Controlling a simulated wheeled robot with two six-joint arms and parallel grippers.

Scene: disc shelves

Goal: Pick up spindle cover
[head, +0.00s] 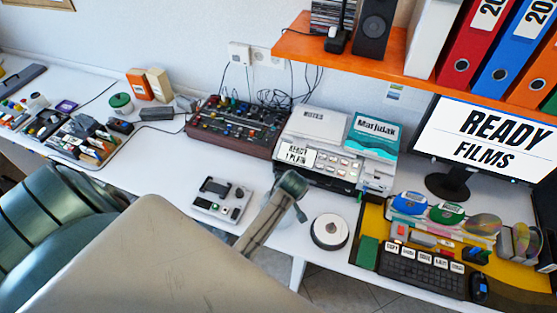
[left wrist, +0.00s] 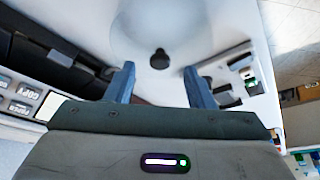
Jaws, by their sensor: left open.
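My left gripper (head: 291,187) is open and empty. In the left wrist view its two blue fingers (left wrist: 161,86) stand apart, below the knob in the picture. I cannot tell the exact height gap. My right gripper is not in view.
A white-and-grey device (head: 222,200) lies left of my left gripper. A labelled machine (head: 318,160) stands behind it. A yellow mat (head: 368,222) with a keyboard (head: 424,270) and discs lies to the right. The desk's front edge runs close to the cover, with floor beyond.

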